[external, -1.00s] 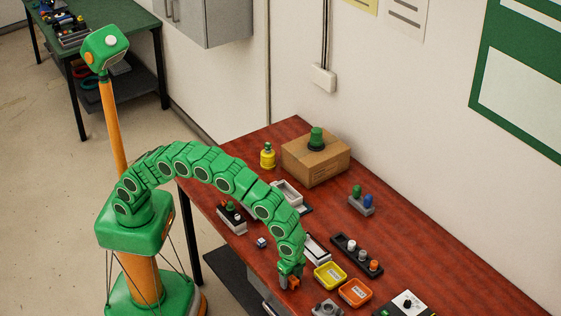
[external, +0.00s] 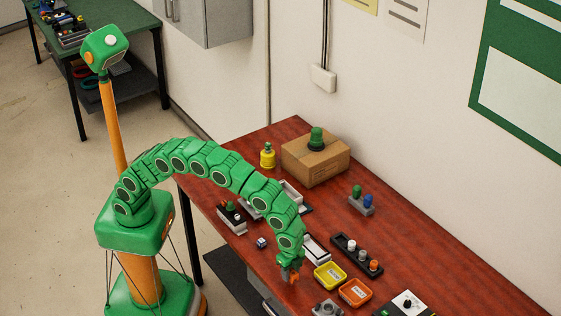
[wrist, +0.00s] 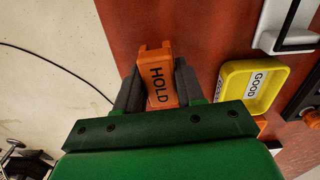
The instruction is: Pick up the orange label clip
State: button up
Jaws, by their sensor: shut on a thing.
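The orange label clip (wrist: 155,72), marked HOLD, is between the two fingers of my gripper (wrist: 158,88) in the wrist view. My gripper is shut on it. In the external view, my gripper (external: 290,272) is at the front edge of the red-brown table, with a small part of the orange clip (external: 294,277) showing below it. I cannot tell exactly how far the clip is above the table top.
A yellow tray (external: 330,265) marked GOOD in the wrist view (wrist: 232,86) and an orange tray (external: 355,284) are right of my gripper. A black strip with several knobs (external: 368,264) lies behind them. Clear table (external: 440,255) extends to the right.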

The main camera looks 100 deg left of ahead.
jog(key=s+a+r, duration=0.4)
jog(key=s+r, duration=0.5)
jog(key=s, duration=0.4)
jog(key=shift+r, duration=0.25)
